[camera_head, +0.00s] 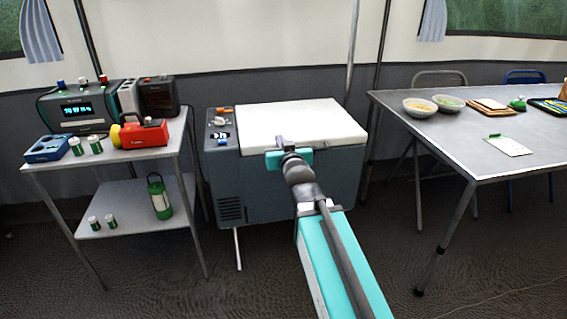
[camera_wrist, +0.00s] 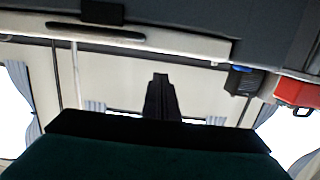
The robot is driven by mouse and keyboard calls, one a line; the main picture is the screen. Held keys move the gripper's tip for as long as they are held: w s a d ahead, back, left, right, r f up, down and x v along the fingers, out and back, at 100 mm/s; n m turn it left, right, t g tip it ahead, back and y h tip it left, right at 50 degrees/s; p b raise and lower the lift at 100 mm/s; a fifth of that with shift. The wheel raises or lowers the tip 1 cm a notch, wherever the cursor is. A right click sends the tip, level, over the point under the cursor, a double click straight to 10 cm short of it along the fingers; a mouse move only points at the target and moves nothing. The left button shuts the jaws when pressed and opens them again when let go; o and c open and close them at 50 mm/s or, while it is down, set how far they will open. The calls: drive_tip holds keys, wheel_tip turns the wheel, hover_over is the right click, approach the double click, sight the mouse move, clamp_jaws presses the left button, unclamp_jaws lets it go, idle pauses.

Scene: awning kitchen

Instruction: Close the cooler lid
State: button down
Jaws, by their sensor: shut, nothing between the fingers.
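The cooler (camera_head: 280,188) is a dark grey box standing between the two tables in the head view. Its white lid (camera_head: 325,118) lies flat across the top, with no clear gap under the edge that shows. My gripper (camera_head: 280,143) is at the lid's front edge, its fingers together and empty. My arm hides part of the cooler front, and I cannot tell whether the fingers touch the lid. In the wrist view my dark gripper fingers (camera_wrist: 160,92) point toward a pale edge with a dark bar, which looks like part of the cooler.
A left table (camera_head: 125,163) holds a radio-like device (camera_head: 75,110), a red lantern (camera_head: 145,133) and several small cans. A green lantern (camera_head: 159,196) stands on its lower shelf. A right table (camera_head: 440,125) carries bowls and a notepad (camera_head: 507,145). Small items lie on the cooler's left panel (camera_head: 217,142).

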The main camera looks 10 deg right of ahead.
drive_tip(key=shift+s+f+b, duration=0.4)
drive_tip(key=shift+s+b, duration=0.2)
drive_tip(key=shift+b, duration=1.2)
drive_tip(key=b, duration=0.6)
drive_tip(key=shift+s+f, duration=0.15)
drive_tip(key=shift+s, duration=0.25)
drive_tip(key=b, duration=0.3)
drive_tip(key=s+b, duration=0.1)
drive_tip(key=b, duration=0.2)
drive_tip(key=shift+s+d+f, duration=0.1)
drive_tip(key=shift+s+f, duration=0.1)
drive_tip(key=shift+f, duration=0.05)
drive_tip(key=shift+s+b, duration=0.1)
drive_tip(key=shift+b, duration=0.25)
drive_tip(key=shift+s+d+f+b, duration=0.1)
drive_tip(key=shift+s+f+b, duration=0.05)
drive_tip(key=shift+s+b, duration=0.5)
drive_tip(key=shift+s+f+b, duration=0.15)
drive_tip(key=shift+s+b, duration=0.35)
drive_tip(key=shift+b, duration=0.25)
drive_tip(key=shift+r, duration=0.1)
